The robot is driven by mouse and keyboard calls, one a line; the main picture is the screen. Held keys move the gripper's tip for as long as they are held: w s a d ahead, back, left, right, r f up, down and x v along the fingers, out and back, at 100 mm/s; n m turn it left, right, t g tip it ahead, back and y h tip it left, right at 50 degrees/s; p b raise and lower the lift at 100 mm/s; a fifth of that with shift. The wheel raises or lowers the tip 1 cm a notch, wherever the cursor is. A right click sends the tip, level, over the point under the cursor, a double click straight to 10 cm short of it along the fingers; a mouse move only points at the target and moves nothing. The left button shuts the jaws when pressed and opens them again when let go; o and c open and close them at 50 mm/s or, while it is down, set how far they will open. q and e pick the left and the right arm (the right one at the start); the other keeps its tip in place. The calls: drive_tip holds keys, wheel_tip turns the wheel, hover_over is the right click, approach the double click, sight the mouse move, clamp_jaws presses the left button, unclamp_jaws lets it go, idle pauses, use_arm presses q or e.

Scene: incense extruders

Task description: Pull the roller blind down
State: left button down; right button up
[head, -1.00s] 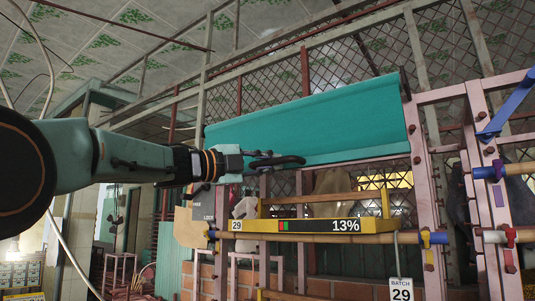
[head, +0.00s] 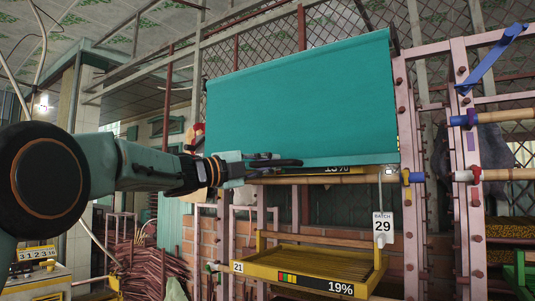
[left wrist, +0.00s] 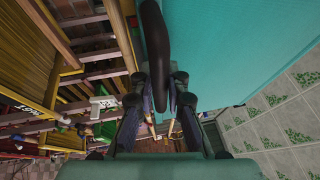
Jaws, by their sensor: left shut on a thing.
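The teal roller blind (head: 300,105) hangs partly unrolled from a pink frame in the head view. Its lower bar (head: 350,160) covers most of a display that reads 13%. My left gripper (head: 270,162) is at the blind's lower left edge, shut on the dark pull handle (head: 288,163). In the left wrist view the handle (left wrist: 157,45) runs between the fingers, and the teal blind (left wrist: 235,45) fills the area to its right. My right gripper is not in view.
Below the blind is a yellow tray (head: 310,262) with a 19% display. The pink frame post (head: 410,190) with coloured clamps stands at the right. Bundled sticks (head: 150,265) lie at lower left.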

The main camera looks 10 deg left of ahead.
use_arm(q)
wheel_tip(320, 180, down, 4)
drive_tip(key=shift+d+f+b, duration=0.1)
drive_tip(key=shift+d+b, duration=0.05)
drive_tip(key=shift+b, duration=0.95)
drive_tip(key=c, duration=1.8)
unclamp_jaws()
drive_tip(key=o, duration=0.5)
drive_tip(key=shift+s+d+r, duration=0.1)
drive_tip(key=shift+s+r, duration=0.15)
drive_tip(key=shift+s, duration=0.1)
drive_tip(key=shift+c, duration=0.2)
drive_tip(key=v, duration=1.2)
drive_tip(key=shift+w+f, duration=0.15)
drive_tip(key=shift+w, duration=0.1)
